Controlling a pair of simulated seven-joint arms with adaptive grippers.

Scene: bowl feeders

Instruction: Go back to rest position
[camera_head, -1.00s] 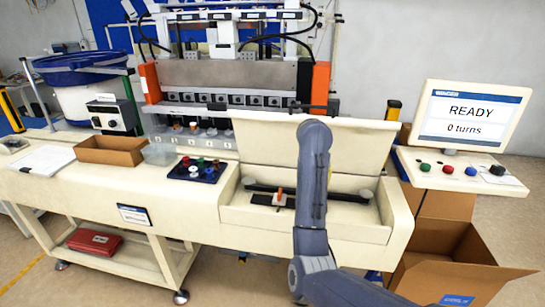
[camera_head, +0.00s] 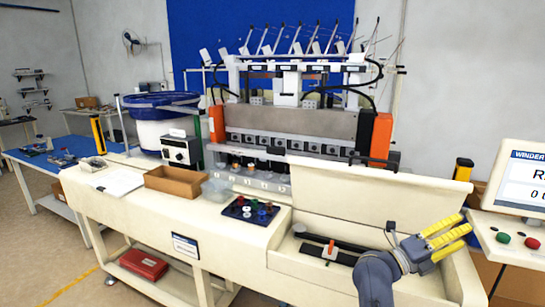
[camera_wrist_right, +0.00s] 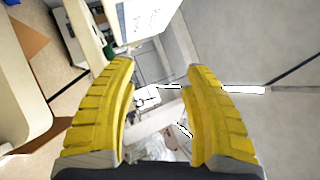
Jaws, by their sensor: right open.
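My right gripper (camera_head: 449,238) is at the lower right of the head view, its yellow fingers pointing right and slightly up. It is in front of the right end of the machine's open bin (camera_head: 300,262) and raised lid (camera_head: 375,200). In the right wrist view the two yellow fingers (camera_wrist_right: 160,105) stand wide apart with nothing between them. My right forearm hides part of the bin. My left gripper is not in view.
The screen (camera_head: 522,185) and its button shelf (camera_head: 515,237) stand just right of my right gripper. The winding machine (camera_head: 300,125) rises behind the bench. A cardboard tray (camera_head: 174,182) and a dark spool board (camera_head: 250,210) lie on the bench to the left.

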